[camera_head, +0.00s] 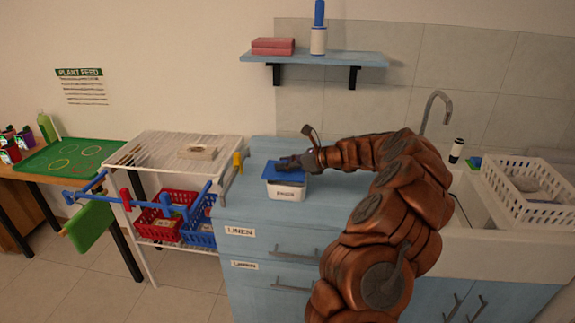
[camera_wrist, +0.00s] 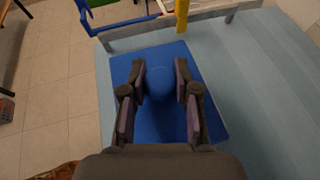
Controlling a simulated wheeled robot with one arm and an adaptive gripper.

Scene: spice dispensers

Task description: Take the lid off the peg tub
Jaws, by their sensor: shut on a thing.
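The peg tub (camera_head: 286,191) is a small white box with a dark printed label, standing on the light blue cabinet top. Its blue lid (camera_head: 272,171) lies over it and shows as a blue square in the wrist view (camera_wrist: 209,130). The lid looks slightly tilted in the head view; I cannot tell whether it touches the rim all round. My gripper (camera_head: 291,162) is over the lid. In the wrist view my gripper (camera_wrist: 160,80) has its two fingers closed on the round blue knob (camera_wrist: 159,84) of the lid. The tub's inside is hidden.
A white rack (camera_head: 160,150) with a blue rail, red basket (camera_head: 160,222) and blue basket (camera_head: 200,230) stands left of the cabinet (camera_head: 262,215). A sink with a tap (camera_head: 430,105) and white crate (camera_head: 530,190) is right. A shelf (camera_head: 315,58) hangs above.

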